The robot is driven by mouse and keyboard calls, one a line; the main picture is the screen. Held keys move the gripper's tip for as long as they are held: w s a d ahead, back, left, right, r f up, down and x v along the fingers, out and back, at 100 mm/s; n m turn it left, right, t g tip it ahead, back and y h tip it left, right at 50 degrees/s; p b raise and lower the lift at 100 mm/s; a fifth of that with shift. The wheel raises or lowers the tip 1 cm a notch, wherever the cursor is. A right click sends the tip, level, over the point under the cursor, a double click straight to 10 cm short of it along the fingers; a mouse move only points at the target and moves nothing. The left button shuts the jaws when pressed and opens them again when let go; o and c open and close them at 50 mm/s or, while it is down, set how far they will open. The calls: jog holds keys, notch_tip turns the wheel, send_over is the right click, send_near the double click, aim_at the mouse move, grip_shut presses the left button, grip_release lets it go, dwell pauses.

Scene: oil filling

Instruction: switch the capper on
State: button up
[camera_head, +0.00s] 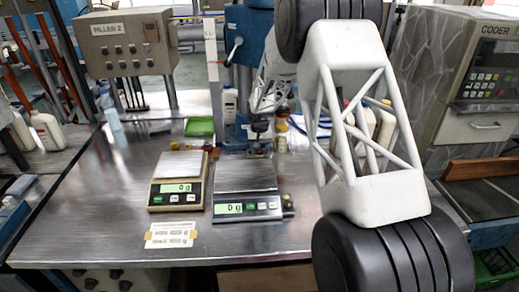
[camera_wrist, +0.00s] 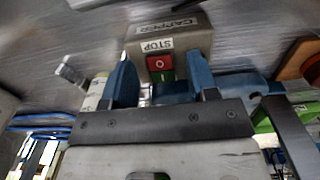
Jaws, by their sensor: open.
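The capper's switch box (camera_wrist: 195,38) is grey and labelled CAPPER and STOP. It shows ahead of my gripper in the wrist view. Its red button (camera_wrist: 160,63) carries a white O. Part of a green button (camera_wrist: 163,76) shows just below the red one, its lower part cut off by my gripper. My gripper (camera_wrist: 160,62) is open, with one blue finger on each side of the buttons and nothing between them. I cannot tell whether the fingers touch the box. In the head view a blue machine column (camera_head: 254,35) stands behind my arm; the switch box is not clearly visible there.
Two scales, a beige one (camera_head: 177,192) and a grey one (camera_head: 246,205), both reading 0 g, stand on the steel table (camera_head: 110,215). A FILLER 2 control box (camera_head: 127,42) is at the back left. A CODER machine (camera_head: 480,85) is at the right. Bottles (camera_head: 47,130) stand at left.

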jog(key=shift+f, duration=0.15)
jog(key=c, duration=0.9)
jog(key=shift+w+g, duration=0.15)
jog(key=shift+g, duration=0.45)
jog(key=o, duration=0.9)
